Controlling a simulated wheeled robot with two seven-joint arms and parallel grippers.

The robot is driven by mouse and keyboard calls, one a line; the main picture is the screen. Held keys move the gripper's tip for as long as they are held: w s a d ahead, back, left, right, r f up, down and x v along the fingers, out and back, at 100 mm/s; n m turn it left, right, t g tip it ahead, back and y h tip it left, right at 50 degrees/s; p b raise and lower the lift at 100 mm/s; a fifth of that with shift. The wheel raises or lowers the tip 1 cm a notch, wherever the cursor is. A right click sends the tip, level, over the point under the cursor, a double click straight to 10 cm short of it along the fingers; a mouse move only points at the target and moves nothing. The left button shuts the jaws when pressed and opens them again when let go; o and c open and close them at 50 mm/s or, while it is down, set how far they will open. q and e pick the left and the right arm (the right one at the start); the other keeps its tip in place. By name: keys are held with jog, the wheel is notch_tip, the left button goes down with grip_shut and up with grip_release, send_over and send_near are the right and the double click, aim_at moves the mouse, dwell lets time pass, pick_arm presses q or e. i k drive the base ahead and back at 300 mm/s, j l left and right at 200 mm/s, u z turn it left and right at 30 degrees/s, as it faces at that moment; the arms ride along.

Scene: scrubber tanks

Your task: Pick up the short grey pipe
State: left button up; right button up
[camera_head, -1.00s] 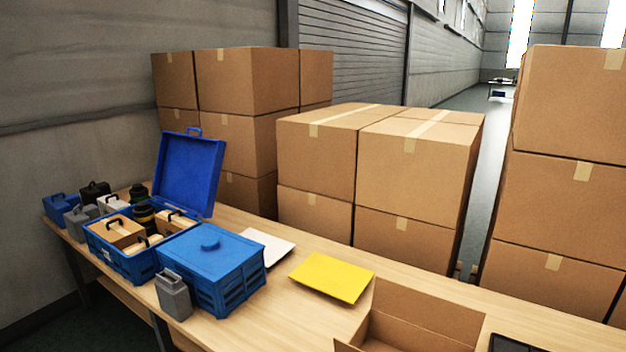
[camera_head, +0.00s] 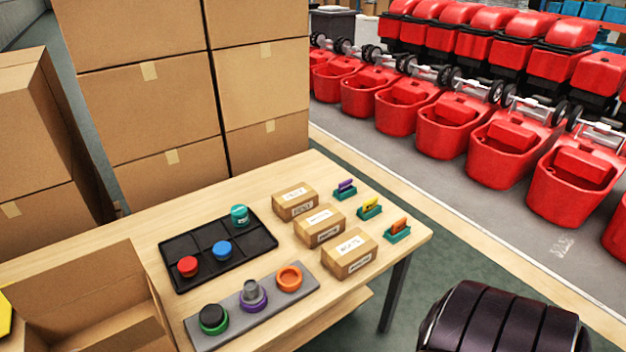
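A short grey cylinder (camera_head: 251,289), which looks like the short grey pipe, stands upright at the purple ring (camera_head: 254,301). The ring is the middle one of three round pieces on a long grey plate (camera_head: 229,311) at the front of the table. I cannot tell how deep the pipe sits in the ring. A green ring with a black top (camera_head: 213,319) is to its left and an orange ring (camera_head: 289,278) to its right. Neither of my grippers shows.
Behind the plate, a black divided tray (camera_head: 187,247) holds red, blue and teal round pieces. Small labelled boxes (camera_head: 349,254) and teal holders (camera_head: 397,233) are to the right. An open carton (camera_head: 95,290) is at left; stacked cartons (camera_head: 150,95) rise behind.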

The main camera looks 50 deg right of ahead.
aim_at(252, 295)
jog(key=l+z, duration=0.15)
jog(key=z, duration=0.75)
jog(key=l+u, duration=0.25)
jog(key=l, duration=0.35)
jog(key=l+u, duration=0.3)
jog(key=l, duration=0.3)
